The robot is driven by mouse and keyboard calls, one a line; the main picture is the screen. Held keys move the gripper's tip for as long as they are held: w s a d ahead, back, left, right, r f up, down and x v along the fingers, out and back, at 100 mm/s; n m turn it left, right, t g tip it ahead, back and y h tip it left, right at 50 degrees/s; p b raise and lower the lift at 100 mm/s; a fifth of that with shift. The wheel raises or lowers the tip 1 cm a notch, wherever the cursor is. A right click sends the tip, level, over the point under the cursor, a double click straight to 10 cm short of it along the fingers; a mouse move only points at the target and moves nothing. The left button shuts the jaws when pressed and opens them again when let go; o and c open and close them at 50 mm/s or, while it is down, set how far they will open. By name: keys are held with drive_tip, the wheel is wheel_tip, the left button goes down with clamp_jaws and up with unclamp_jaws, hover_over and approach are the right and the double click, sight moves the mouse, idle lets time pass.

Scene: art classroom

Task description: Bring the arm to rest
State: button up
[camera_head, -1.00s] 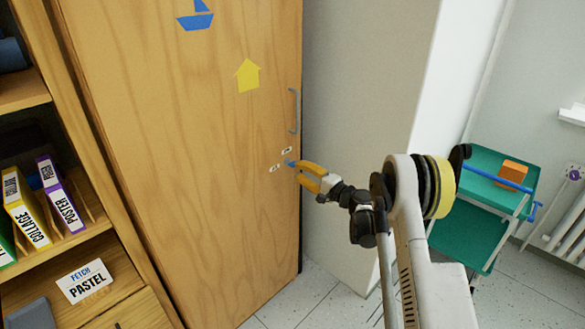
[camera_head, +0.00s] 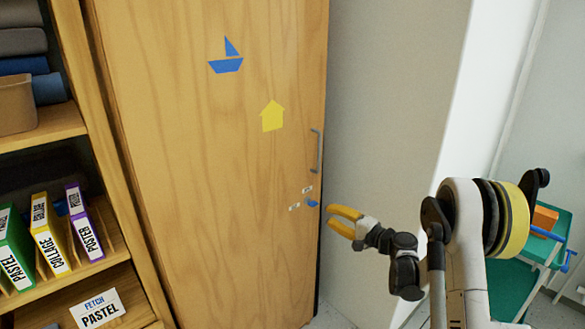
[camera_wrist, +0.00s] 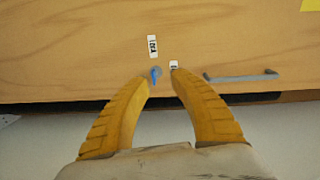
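My gripper (camera_head: 332,216) has yellow fingers and is held in front of the right edge of a tall wooden cabinet door (camera_head: 215,190). In the wrist view its fingertips (camera_wrist: 162,77) stand apart with nothing between them. A small blue key or knob (camera_head: 312,203) sits on the door just left of the fingertips, with a narrow gap between. It also shows past the fingers in the wrist view (camera_wrist: 155,75). Two small white labels are by it, one of them above (camera_head: 307,189). The door looks closed.
A grey door handle (camera_head: 317,151) is above the key. Open shelves with upright folders (camera_head: 48,247) and a "FETCH PASTEL" sign (camera_head: 98,309) stand at left. A green trolley (camera_head: 512,288) with an orange box (camera_head: 544,218) is at right, behind my arm.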

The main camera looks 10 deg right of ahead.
drive_tip(key=s+a+r+n+g+h, duration=0.2)
drive_tip(key=s+a+r, duration=0.2)
drive_tip(key=s+r, duration=0.3)
drive_tip(key=s+a+r+n+g+h, duration=0.25)
drive_tip(key=s+a+r, duration=0.2)
drive_tip(key=s, duration=0.35)
drive_tip(key=s+d+n+g+h, duration=0.1)
drive_tip(key=s+d+n+h, duration=0.1)
drive_tip(key=s, duration=1.1)
drive_tip(key=s+d+f+n+g+h, duration=0.1)
drive_tip(key=s+d+n+h, duration=0.2)
drive_tip(key=s, duration=1)
drive_tip(key=shift+s+d+f, duration=0.15)
drive_tip(key=shift+s+f, duration=0.15)
drive_tip(key=shift+h, duration=0.25)
